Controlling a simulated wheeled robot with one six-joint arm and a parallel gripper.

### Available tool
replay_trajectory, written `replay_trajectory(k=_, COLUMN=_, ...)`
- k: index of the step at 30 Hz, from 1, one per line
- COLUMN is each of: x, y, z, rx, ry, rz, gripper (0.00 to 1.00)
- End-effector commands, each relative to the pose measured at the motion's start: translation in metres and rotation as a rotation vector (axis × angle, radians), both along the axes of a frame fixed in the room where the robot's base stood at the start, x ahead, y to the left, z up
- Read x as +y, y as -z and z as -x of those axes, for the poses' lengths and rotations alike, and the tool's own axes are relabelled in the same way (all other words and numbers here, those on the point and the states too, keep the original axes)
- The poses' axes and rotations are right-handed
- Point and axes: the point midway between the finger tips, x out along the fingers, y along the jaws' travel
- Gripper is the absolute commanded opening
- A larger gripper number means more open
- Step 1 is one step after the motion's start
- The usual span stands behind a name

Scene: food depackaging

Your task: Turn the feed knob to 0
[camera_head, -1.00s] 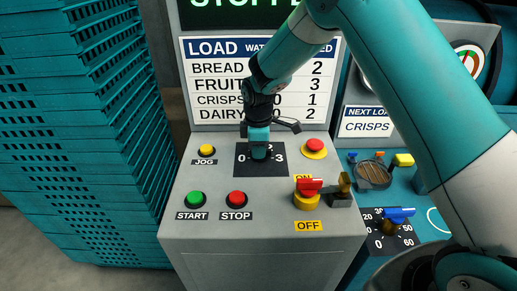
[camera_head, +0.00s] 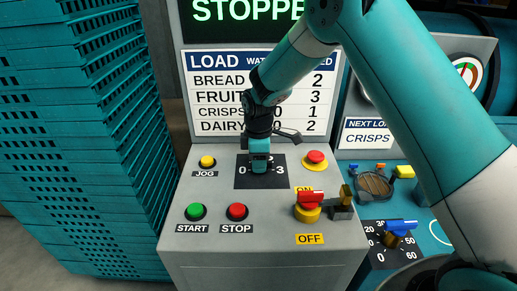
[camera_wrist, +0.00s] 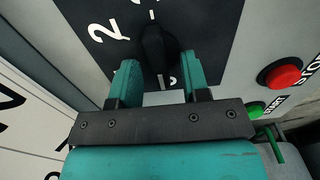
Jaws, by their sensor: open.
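The feed knob (camera_wrist: 156,45) is a black knob on a dark square dial plate (camera_head: 243,182) in the middle of the grey console, marked 0 at left, 2 at top and 3 at right. In the head view my gripper (camera_head: 259,168) is over the dial and hides the knob. In the wrist view my gripper (camera_wrist: 160,62) is open, its two teal fingertips on either side of the knob's near end. I cannot tell whether they touch it. A 2 shows at the upper left there. Which number the knob points to is unclear.
Near the dial are a yellow JOG button (camera_head: 207,161), green START (camera_head: 195,211), red STOP (camera_head: 237,211), a red-on-yellow button (camera_head: 315,160) and a red ON/OFF switch (camera_head: 310,197). Teal crates (camera_head: 80,130) stack at left. A blue-handled dial (camera_head: 400,228) is at right.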

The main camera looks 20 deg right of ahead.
Motion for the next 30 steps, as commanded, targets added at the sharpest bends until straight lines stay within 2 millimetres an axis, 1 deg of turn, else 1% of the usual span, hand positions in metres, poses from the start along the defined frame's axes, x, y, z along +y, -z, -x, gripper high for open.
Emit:
replay_trajectory(k=2, x=0.000, y=-0.007, z=-0.001, rx=-0.003, ry=0.001, rz=0.000, gripper=0.43)
replay_trajectory(k=5, x=0.000, y=-0.022, z=-0.001, rx=-0.005, ry=0.001, rz=0.000, gripper=0.43)
replay_trajectory(k=8, x=0.000, y=-0.045, z=-0.001, rx=-0.008, ry=0.000, rz=-0.002, gripper=0.43)
replay_trajectory(k=15, x=0.001, y=-0.108, z=-0.001, rx=-0.007, ry=-0.001, rz=-0.001, gripper=0.43)
replay_trajectory(k=18, x=0.001, y=-0.131, z=-0.001, rx=-0.007, ry=-0.001, rz=-0.001, gripper=0.43)
replay_trajectory(k=21, x=0.001, y=-0.149, z=0.000, rx=-0.004, ry=-0.001, rz=-0.001, gripper=0.43)
replay_trajectory(k=24, x=0.001, y=-0.162, z=-0.001, rx=-0.005, ry=-0.001, rz=-0.002, gripper=0.43)
replay_trajectory(k=30, x=0.001, y=-0.173, z=0.000, rx=-0.002, ry=-0.001, rz=-0.001, gripper=0.43)
